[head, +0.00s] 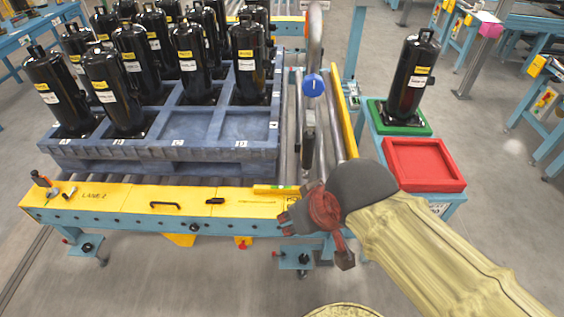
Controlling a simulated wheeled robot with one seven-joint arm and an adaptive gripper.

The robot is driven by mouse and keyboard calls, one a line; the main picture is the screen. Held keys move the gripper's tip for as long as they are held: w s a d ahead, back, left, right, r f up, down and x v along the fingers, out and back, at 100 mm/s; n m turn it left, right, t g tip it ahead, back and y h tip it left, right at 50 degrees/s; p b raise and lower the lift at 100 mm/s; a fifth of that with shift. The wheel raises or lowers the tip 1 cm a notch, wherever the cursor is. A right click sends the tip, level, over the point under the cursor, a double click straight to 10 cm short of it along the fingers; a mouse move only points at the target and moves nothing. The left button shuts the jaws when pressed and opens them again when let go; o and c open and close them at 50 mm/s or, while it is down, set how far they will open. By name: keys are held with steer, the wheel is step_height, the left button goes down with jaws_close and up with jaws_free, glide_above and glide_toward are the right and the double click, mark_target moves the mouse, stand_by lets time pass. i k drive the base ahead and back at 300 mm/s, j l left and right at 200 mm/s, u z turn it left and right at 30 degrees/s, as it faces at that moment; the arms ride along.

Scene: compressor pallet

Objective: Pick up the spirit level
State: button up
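A slim yellow-green bar that looks like the spirit level (275,190) lies flat along the yellow front rail of the conveyor, near its right end. My gripper (290,215) reaches in from the lower right. It is just to the right of and slightly below the bar in the picture, and appears apart from it. The dark and red gripper body hides the rail's right end. The fingers are small and seen at an angle, so their opening is unclear.
A blue pallet (165,150) with several black compressors stands on the conveyor behind the rail (120,205). A black handle (164,205) and small tools (60,190) lie on the rail. On the right are a red tray (425,165) and a green tray (375,110) holding a compressor.

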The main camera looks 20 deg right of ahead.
mark_target(260, 189)
steer(key=k+z, duration=0.1)
steer(key=z, duration=0.3)
steer(key=i+l, duration=0.35)
steer(key=l, duration=0.2)
steer(key=i+l+z, duration=0.1)
steer(key=i+l, duration=0.3)
steer(key=l, duration=0.15)
